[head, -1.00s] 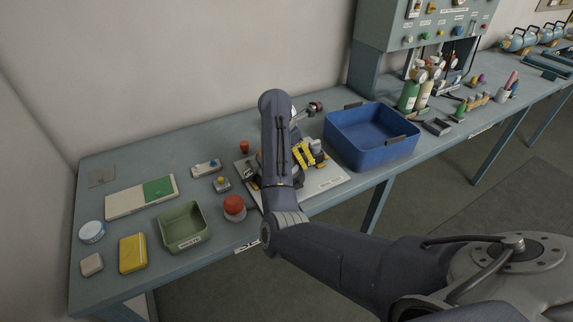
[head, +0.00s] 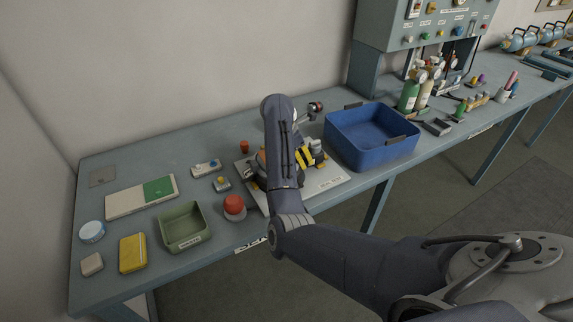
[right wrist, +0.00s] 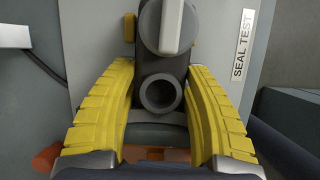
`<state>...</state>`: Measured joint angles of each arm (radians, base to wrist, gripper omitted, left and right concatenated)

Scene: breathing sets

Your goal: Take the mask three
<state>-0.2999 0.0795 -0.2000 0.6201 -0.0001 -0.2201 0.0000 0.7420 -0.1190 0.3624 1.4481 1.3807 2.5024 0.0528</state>
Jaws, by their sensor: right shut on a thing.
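My right gripper (head: 306,157) is over the white board on the bench, partly hidden behind my own arm. A light grey rounded part sits above the port. Most of the mask's shape is hidden by the fingers and arm. The board (head: 325,180) bears a "SEAL TEST" label in the wrist view (right wrist: 243,42). My left gripper is not in view.
A blue bin (head: 372,140) stands just right of the board. A red button (head: 234,204), a green tray (head: 183,227) and a yellow box (head: 132,253) lie to the left. Bottles (head: 409,95) stand farther right.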

